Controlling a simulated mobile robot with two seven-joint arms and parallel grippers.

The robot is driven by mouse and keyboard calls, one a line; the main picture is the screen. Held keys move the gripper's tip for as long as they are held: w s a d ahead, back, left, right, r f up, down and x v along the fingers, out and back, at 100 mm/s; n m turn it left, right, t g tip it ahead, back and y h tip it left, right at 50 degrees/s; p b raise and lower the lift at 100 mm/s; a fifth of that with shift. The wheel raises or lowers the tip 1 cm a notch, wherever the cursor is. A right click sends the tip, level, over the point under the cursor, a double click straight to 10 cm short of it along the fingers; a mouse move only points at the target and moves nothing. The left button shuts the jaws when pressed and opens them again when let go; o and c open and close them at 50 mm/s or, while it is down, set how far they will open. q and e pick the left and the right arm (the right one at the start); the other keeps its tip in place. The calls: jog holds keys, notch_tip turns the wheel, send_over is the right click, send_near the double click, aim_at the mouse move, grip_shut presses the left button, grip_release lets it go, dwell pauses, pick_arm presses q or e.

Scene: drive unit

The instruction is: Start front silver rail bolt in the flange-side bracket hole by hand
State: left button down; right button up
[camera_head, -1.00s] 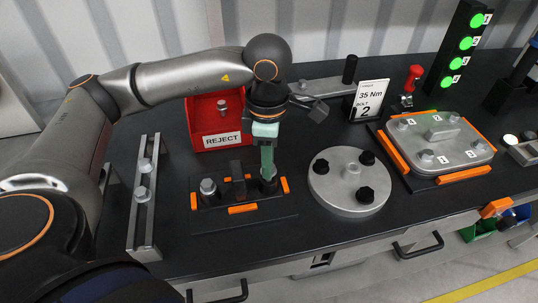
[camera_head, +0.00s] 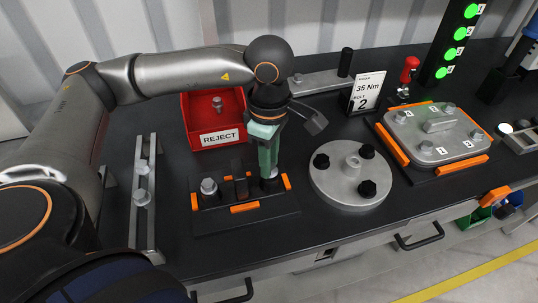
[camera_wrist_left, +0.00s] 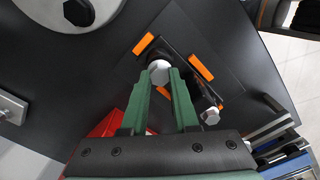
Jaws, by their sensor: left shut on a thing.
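My left gripper (camera_head: 268,170) points down over the flange-side end of the dark bracket fixture (camera_head: 285,207). Its green fingers are shut on a silver bolt, whose pale head (camera_wrist_left: 159,72) shows between the fingertips in the left wrist view. The bolt is at that end of the bracket; its shank and the hole are hidden, so I cannot tell how deep it sits. Another silver bolt (camera_head: 208,187) stands upright at the bracket's other end. The silver rail (camera_head: 143,228) at the left carries two silver bolts (camera_head: 142,167). My right gripper is not in view.
The round flange (camera_head: 330,190) with black bolts is close to the right. A red reject bin (camera_head: 196,112) with a bolt inside stands behind. A sign (camera_head: 367,96) reads 35 Nm, bolt 2. A numbered cover plate (camera_head: 435,150) lies farther right. Bare black table lies between rail and bracket.

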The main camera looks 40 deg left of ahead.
pick_arm(q)
jog(key=m+p, duration=0.1)
jog(key=m, duration=0.1)
jog(key=shift+r+m, duration=0.15)
jog(key=shift+m, duration=0.15)
jog(key=shift+f+m+b, duration=0.35)
jog(key=shift+m+b, duration=0.05)
jog(key=shift+b, duration=0.35)
jog(key=shift+m+b, duration=0.75)
jog(key=shift+m, duration=0.35)
jog(key=c, duration=1.1)
grip_release()
jog(key=shift+r, duration=0.1)
jog(key=shift+c, duration=0.2)
jog(key=o, duration=0.5)
jog(key=shift+r, duration=0.1)
jog(key=shift+o, duration=0.2)
